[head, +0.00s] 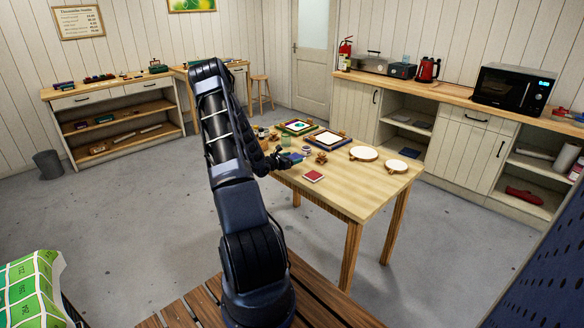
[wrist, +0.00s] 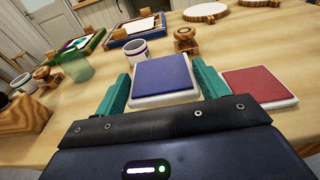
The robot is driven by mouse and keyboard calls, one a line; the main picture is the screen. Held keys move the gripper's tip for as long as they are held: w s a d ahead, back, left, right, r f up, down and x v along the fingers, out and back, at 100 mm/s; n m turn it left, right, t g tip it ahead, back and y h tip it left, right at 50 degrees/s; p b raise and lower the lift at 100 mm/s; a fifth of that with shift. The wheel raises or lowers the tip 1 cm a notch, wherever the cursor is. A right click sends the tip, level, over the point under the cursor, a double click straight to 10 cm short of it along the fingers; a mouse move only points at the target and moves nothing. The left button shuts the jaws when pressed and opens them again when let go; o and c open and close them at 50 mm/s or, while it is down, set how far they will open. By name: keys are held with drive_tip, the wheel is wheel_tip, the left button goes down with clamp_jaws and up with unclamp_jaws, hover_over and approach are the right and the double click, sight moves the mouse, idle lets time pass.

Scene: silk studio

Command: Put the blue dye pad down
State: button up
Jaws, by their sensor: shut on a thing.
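The blue dye pad (wrist: 163,74) is a flat blue square in a white tray. It lies between the two teal fingers of my gripper (wrist: 160,86), which is shut on its sides. In the head view my gripper (head: 282,160) is over the near-left part of the wooden table (head: 362,195), and the blue pad (head: 295,156) shows small at its tip. I cannot tell if the pad touches the tabletop. A red dye pad (wrist: 260,85) lies on the table just right of my gripper; it also shows in the head view (head: 313,176).
A white mug (wrist: 136,53), a wooden stamp (wrist: 186,40) and a greenish glass (wrist: 78,68) stand beyond the pad. Two framed silks (head: 327,139) and two round hoops (head: 363,153) lie farther back. The table's near-right part is bare.

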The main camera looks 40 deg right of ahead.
sight(292, 169)
drive_tip(key=shift+f, duration=2.35)
drive_tip(key=shift+f, duration=0.15)
drive_tip(key=o, duration=1)
